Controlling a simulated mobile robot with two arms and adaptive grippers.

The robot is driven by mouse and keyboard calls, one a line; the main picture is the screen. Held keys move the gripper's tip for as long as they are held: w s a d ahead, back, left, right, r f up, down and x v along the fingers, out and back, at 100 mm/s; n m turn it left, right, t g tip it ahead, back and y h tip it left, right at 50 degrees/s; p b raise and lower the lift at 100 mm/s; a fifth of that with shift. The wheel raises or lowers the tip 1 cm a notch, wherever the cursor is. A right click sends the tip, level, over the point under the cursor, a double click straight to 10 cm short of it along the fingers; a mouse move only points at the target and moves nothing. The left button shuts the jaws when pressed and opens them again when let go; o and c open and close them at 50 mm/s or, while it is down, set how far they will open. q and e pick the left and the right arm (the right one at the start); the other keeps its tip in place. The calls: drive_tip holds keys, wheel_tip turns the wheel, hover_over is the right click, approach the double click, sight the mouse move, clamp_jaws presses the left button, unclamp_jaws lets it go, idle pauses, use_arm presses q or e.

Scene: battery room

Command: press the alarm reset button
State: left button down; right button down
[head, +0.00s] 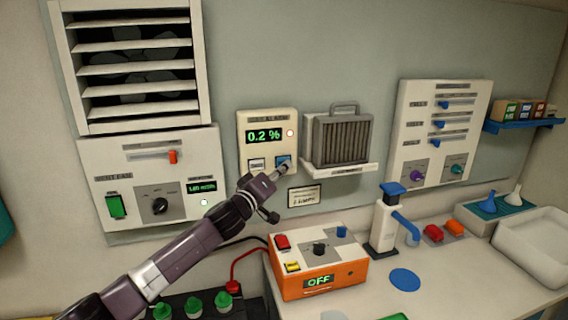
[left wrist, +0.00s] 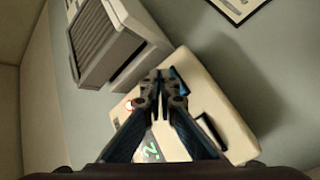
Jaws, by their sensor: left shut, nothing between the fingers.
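The cream alarm panel (head: 267,119) hangs on the wall with a green 0.2 % display (head: 264,136) and a small reddish light (head: 290,133). Below the display are a white button (head: 257,164) and a blue button (head: 281,160); their lettering is too small to read. My left gripper (head: 287,167) is shut and empty, its tips at the blue button and covering part of it. In the left wrist view, the shut fingertips (left wrist: 161,82) overlap the blue button (left wrist: 181,78). I cannot tell whether they touch it. My right gripper is not in view.
A shelf with a ribbed filter (head: 342,138) sits just right of the panel. A vent control panel (head: 150,175) is on the left. Below stand an orange-and-white box reading OFF (head: 318,265) and a pump bottle (head: 384,222) on the bench.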

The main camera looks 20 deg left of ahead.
use_arm(q)
drive_tip(key=shift+w+a, duration=0.25)
drive_tip(key=shift+w, duration=0.1)
idle(0.3)
drive_tip(key=shift+s+d, duration=0.15)
drive_tip(key=shift+s+d+p, duration=0.3)
drive_tip(key=shift+s, duration=0.3)
drive_tip(key=s+d, duration=0.1)
drive_tip(key=s, duration=0.1)
drive_tip(key=s+d, duration=0.2)
idle(0.6)
drive_tip(key=shift+a, duration=0.1)
idle(0.5)
